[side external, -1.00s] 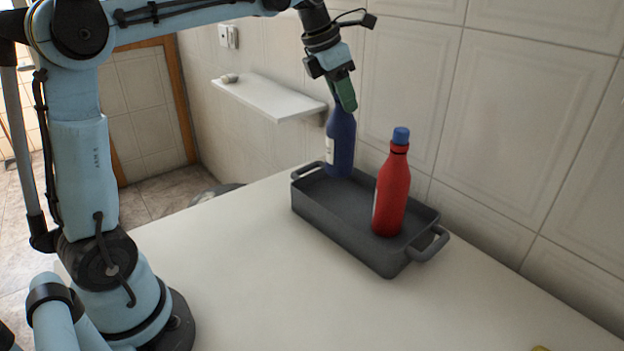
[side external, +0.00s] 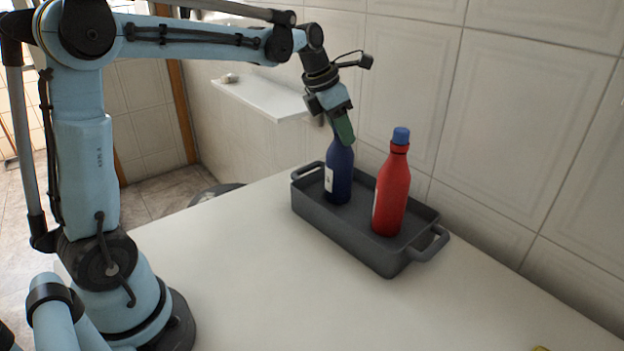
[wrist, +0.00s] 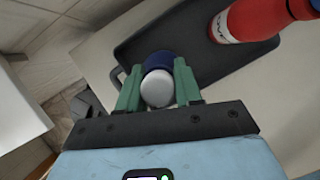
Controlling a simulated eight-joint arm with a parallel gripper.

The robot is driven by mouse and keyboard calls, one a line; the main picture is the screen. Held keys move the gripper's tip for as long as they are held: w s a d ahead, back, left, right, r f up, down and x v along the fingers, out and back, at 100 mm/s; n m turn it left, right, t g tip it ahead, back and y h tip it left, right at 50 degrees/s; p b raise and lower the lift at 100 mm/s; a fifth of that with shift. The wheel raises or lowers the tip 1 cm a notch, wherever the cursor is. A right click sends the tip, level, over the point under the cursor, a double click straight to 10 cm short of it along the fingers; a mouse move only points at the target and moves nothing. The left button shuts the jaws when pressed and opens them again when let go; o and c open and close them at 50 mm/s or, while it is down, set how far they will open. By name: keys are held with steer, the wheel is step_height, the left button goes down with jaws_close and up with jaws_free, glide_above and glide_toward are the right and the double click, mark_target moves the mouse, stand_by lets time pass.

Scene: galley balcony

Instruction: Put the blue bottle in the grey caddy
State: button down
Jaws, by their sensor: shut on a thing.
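The blue bottle (side external: 339,178) is upright inside the left part of the grey caddy (side external: 345,237) in the side view. My gripper (side external: 343,130) is shut on its neck from above. In the wrist view my green fingers (wrist: 158,92) sit on both sides of the bottle's pale round top (wrist: 157,88), with the blue body (wrist: 159,60) beyond. The bottle's base is low in the caddy. I cannot tell whether it touches the caddy floor.
A red bottle (side external: 391,190) with a blue cap stands in the right part of the caddy; it also shows in the wrist view (wrist: 250,20). A tiled wall (side external: 520,130) is close behind. A white shelf (side external: 262,98) juts out at left. The white table (side external: 250,270) is clear in front.

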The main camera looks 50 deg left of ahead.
steer(key=shift+f, duration=0.1)
steer(key=c, duration=0.8)
jaws_free()
steer(key=shift+o, duration=0.2)
steer(key=v, duration=1.1)
steer(key=s+d+f+m+t, duration=0.1)
steer(key=s+d+f+m, duration=0.2)
steer(key=m, duration=0.7)
steer(key=s+d+f+m+t+y, duration=0.1)
steer(key=s+d+f+m, duration=0.1)
steer(key=s+f+m, duration=0.4)
steer(key=s+d+f+m+t, duration=0.1)
steer(key=s+d+f+m, duration=0.2)
steer(key=m, duration=1.3)
steer(key=shift+s+d+f, duration=0.3)
steer(key=shift+s+f, duration=0.65)
steer(key=shift+f, duration=0.3)
